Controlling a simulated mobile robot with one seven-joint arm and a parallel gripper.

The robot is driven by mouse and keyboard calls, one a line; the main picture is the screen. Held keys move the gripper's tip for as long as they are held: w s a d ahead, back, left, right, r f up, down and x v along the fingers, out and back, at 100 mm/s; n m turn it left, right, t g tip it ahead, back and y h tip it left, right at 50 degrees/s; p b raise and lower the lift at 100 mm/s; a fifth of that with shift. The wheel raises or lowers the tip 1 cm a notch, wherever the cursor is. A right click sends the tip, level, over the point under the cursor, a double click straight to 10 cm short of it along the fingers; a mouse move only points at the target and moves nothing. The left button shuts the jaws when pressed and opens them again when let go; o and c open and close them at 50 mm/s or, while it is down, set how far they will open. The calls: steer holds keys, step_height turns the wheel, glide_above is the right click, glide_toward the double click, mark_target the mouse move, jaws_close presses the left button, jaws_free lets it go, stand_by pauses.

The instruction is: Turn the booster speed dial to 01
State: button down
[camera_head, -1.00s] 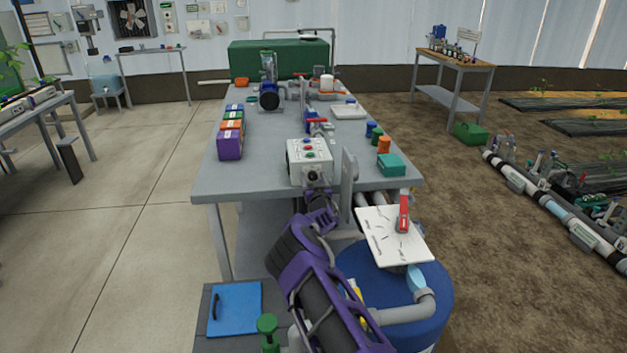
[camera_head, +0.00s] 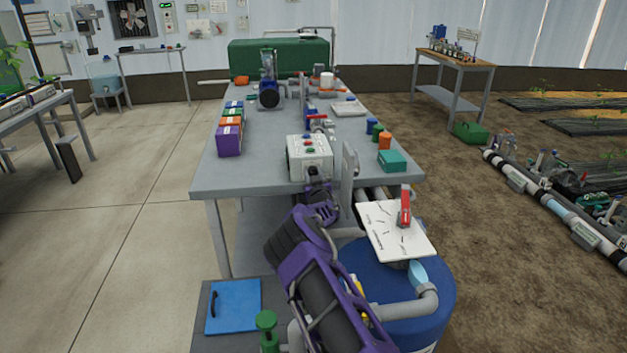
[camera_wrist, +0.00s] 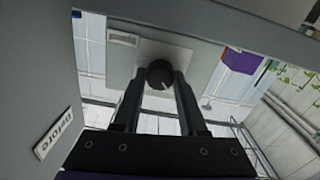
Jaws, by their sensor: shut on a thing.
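The booster speed dial is a round black knob (camera_wrist: 160,72) with a pale pointer mark, on a light square plate. In the wrist view it sits between the fingertips of my gripper (camera_wrist: 163,80), which is shut on it. The pointer mark slants towards the lower right of that view. I cannot read any scale around the knob. In the head view the light grey control box (camera_head: 308,152) stands at the table's front edge. My gripper (camera_head: 314,186) is at its front face, and my wrist partly hides it.
A grey upright plate (camera_head: 347,172) stands close to the right of the box. A white panel with a red lever (camera_head: 404,207) stands over a blue barrel (camera_head: 432,310) at the lower right. Coloured boxes (camera_head: 229,140) stand on the table's left side.

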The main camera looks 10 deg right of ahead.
steer(key=shift+r+n, duration=0.1)
steer(key=shift+n, duration=0.5)
steer(key=shift+n+p, duration=0.3)
steer(key=shift+n, duration=0.7)
steer(key=shift+c, duration=2.3)
jaws_free()
steer(key=s+p, duration=0.2)
steer(key=s, duration=1.5)
steer(key=shift+s, duration=0.2)
